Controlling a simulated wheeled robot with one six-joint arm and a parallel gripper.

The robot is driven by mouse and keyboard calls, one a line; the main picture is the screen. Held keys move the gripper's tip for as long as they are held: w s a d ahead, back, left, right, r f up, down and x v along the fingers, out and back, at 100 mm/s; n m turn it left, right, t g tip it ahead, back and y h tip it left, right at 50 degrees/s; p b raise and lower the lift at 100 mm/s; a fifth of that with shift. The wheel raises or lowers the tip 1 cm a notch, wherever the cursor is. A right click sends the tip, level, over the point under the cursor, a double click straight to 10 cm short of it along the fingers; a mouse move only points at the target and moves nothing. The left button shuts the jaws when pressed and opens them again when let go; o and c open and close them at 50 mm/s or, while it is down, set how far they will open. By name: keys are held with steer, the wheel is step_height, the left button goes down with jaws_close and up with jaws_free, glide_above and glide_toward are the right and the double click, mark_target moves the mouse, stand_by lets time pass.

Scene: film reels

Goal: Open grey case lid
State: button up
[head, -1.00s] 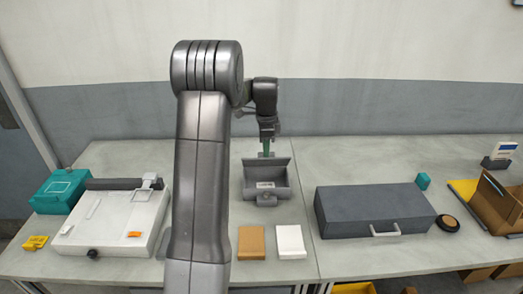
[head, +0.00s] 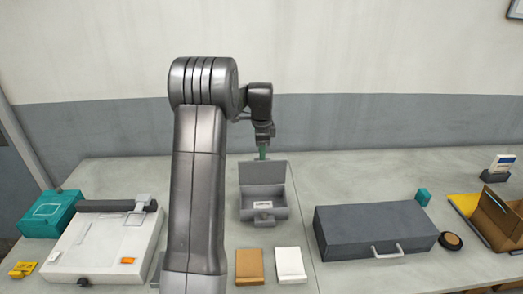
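The small grey case (head: 263,212) stands on the table right of my arm, with a pale label and a latch on its front. Its lid (head: 263,173) is raised to about upright at the back, and the case is open at the top. My gripper (head: 263,152) is just above and behind the lid's top edge, pointing down. A green part shows at its tip. The fingers are too small to tell whether they are open or shut, or whether they touch the lid.
A larger dark grey case (head: 372,229) with a handle lies shut at right. A brown box (head: 249,266) and a white box (head: 290,264) lie in front of the small case. A white device (head: 105,243) and teal box (head: 48,214) stand at left.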

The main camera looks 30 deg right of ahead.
steer(key=f, duration=0.3)
steer(key=shift+s+a+f, duration=0.2)
steer(key=shift+s+a, duration=0.2)
steer(key=w+d+r+p, duration=0.2)
steer(key=w+d, duration=0.2)
steer(key=w, duration=0.4)
steer(key=w+d+r+p, duration=0.3)
steer(key=w+d, duration=0.1)
steer(key=w, duration=0.3)
steer(key=shift+w+d, duration=0.15)
steer(key=shift+w, duration=0.25)
stand_by(0.3)
